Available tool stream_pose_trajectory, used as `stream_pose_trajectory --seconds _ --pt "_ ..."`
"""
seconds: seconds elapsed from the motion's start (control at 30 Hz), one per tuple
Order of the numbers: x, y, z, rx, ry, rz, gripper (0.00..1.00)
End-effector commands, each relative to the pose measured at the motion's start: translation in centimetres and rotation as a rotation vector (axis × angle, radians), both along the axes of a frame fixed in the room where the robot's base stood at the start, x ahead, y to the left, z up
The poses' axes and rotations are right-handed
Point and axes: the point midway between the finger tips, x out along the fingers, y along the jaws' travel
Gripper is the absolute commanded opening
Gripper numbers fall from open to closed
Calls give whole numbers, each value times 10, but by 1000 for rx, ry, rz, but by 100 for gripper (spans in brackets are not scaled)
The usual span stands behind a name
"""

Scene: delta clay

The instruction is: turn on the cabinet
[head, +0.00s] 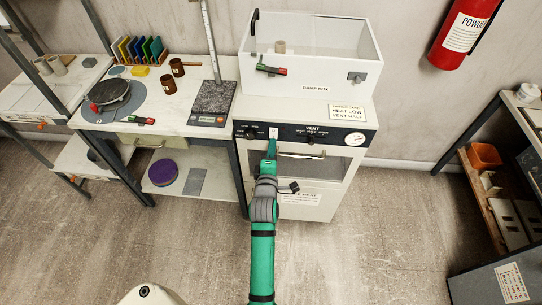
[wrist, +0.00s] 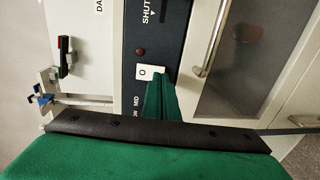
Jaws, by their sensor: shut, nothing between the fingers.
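The cabinet (head: 352,112) is a white box unit with a dark control panel along its upper front; the panel also shows in the wrist view (wrist: 128,40). A white rocker switch (wrist: 144,72) marked "O" sits on the panel, beside a small dark red lamp (wrist: 140,52) that looks unlit. My green gripper (head: 272,143) is shut and empty in front of the panel. In the wrist view its fingertips (wrist: 160,82) overlap the switch's edge and hide part of it. I cannot tell whether they touch it.
The cabinet's door handle (wrist: 212,42) sticks out close beside my fingers. A clear-sided white box (head: 315,75) stands on the cabinet. A workbench (head: 130,125) is at left, a shelf rack (head: 490,205) at right. The floor (head: 390,230) between is clear.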

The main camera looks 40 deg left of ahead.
Motion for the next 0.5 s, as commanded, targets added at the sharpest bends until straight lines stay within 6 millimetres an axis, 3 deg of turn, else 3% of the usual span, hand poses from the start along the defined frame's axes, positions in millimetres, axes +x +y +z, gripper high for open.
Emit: stream_pose_trajectory --seconds 0.2,0.5 --pt "12 7 -2 -1 0 -1 0" --pt "12 7 -2 -1 0 -1 0"
